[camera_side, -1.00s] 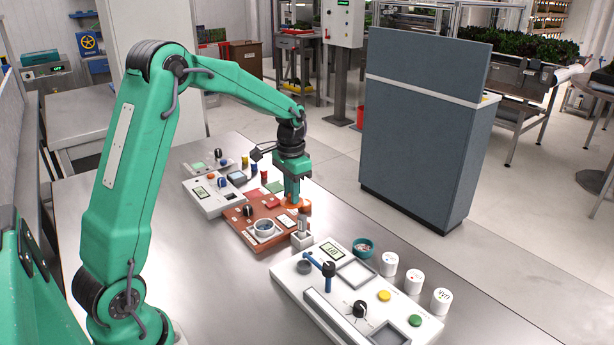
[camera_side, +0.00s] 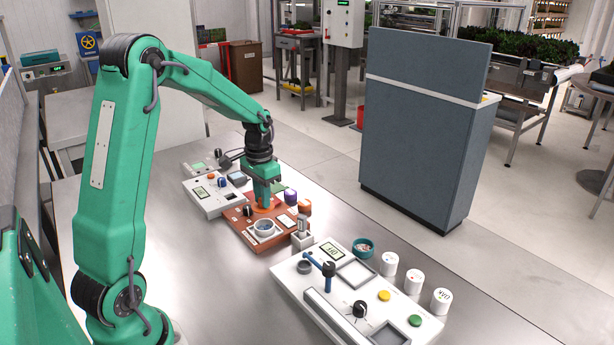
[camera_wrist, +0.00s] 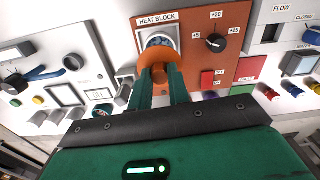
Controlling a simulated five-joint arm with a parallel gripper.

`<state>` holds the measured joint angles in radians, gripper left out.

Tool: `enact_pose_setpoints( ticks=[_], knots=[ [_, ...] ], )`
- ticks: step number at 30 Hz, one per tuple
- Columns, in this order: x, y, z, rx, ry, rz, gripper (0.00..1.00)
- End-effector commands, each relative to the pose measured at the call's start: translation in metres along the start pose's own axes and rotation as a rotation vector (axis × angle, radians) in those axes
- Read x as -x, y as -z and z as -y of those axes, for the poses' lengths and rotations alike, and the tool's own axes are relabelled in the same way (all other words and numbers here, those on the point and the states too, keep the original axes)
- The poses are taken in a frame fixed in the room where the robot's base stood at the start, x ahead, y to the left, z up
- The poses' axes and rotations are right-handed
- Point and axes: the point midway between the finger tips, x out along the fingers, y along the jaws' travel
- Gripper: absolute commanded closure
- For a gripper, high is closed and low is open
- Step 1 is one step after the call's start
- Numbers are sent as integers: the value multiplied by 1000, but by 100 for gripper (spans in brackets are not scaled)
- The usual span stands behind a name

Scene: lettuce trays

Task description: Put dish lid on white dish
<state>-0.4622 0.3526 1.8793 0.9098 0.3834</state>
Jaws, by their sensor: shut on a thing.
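The white dish (camera_side: 264,228) stands on the red-brown heat block panel, with blue-grey contents showing inside. In the wrist view the dish (camera_wrist: 151,33) is just beyond my fingertips, partly covered by the orange lid. My gripper (camera_side: 263,198) points down over the panel, on the far side of the dish. It is shut on the orange dish lid (camera_wrist: 153,55), which shows as a round disc with a knob between the fingers. The lid (camera_side: 263,207) is beside and behind the dish in the side view. Its height above the panel is hard to judge.
The heat block panel (camera_wrist: 190,20) has a black dial (camera_wrist: 216,42) and a red switch. A purple jar (camera_side: 290,196) and an orange jar (camera_side: 304,207) stand right of my gripper. A white control panel (camera_side: 350,300) with a blue lever lies in front.

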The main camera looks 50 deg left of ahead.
Motion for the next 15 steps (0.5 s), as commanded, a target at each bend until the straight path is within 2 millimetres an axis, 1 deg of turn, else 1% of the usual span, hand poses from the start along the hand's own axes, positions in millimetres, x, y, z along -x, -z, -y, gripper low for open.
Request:
enact_pose_setpoints(
  ticks=[15],
  knots=[
    [-37, 0, 0, 0, 0, 1, 100]
  ],
)
